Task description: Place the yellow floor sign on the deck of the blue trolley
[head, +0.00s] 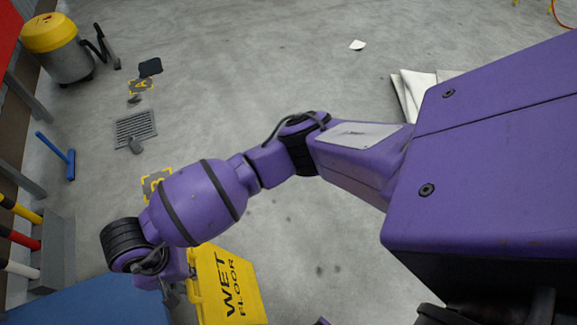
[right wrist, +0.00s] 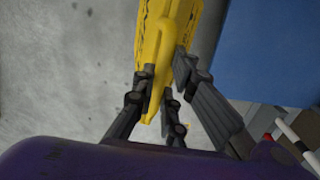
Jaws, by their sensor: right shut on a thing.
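The yellow floor sign (head: 228,287), marked "WET FLOOR", shows at the bottom of the head view, its lower part cut off by the frame edge. My right gripper (head: 178,288) is at its upper left edge, its fingertips partly hidden. In the right wrist view the fingers (right wrist: 158,90) are shut on the narrow yellow top part of the sign (right wrist: 165,38). The blue trolley's deck (head: 95,303) lies left of the sign in the head view. In the right wrist view the deck (right wrist: 270,50) is to the sign's right. My left gripper is out of view.
A rack with yellow, red and white posts (head: 55,250) stands beside the trolley. A blue-handled tool (head: 58,157), a floor drain (head: 135,128) and a yellow-topped vacuum (head: 60,50) are farther up the left side. Pale sheets (head: 412,95) lie near my body. The middle floor is clear.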

